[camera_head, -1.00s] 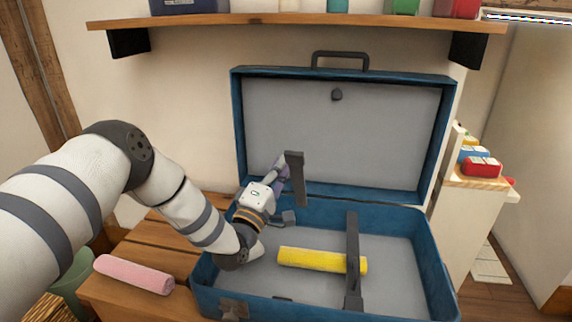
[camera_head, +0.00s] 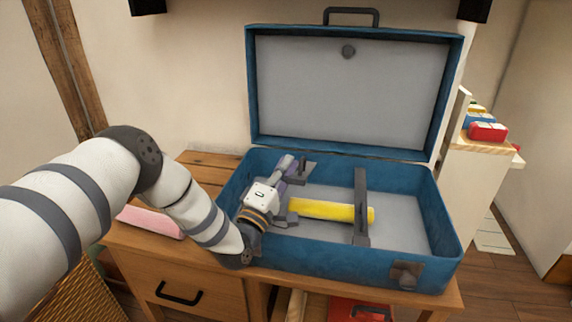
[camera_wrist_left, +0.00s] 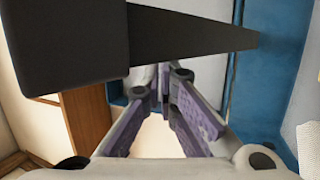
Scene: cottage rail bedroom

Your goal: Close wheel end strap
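The open blue suitcase (camera_head: 330,262) stands on a wooden cabinet with its lid up. A dark grey strap (camera_head: 361,205) in its right half lies across a yellow roll (camera_head: 318,209). A second dark strap (camera_head: 305,167) shows in the left half, beside my left gripper (camera_head: 294,165). It looks raised and tilted, partly hidden by the gripper. In the left wrist view this strap (camera_wrist_left: 195,35) crosses in front of the fingers, whose purple-padded tips (camera_wrist_left: 160,88) are together with nothing seen between them. Contact with the strap is unclear. My right gripper is out of view.
A pink roll (camera_head: 152,221) lies on the cabinet top (camera_head: 205,165), left of the suitcase and partly behind my arm. The raised lid (camera_head: 345,95) stands at the back. A shelf unit with red and blue items (camera_head: 487,131) is at the right.

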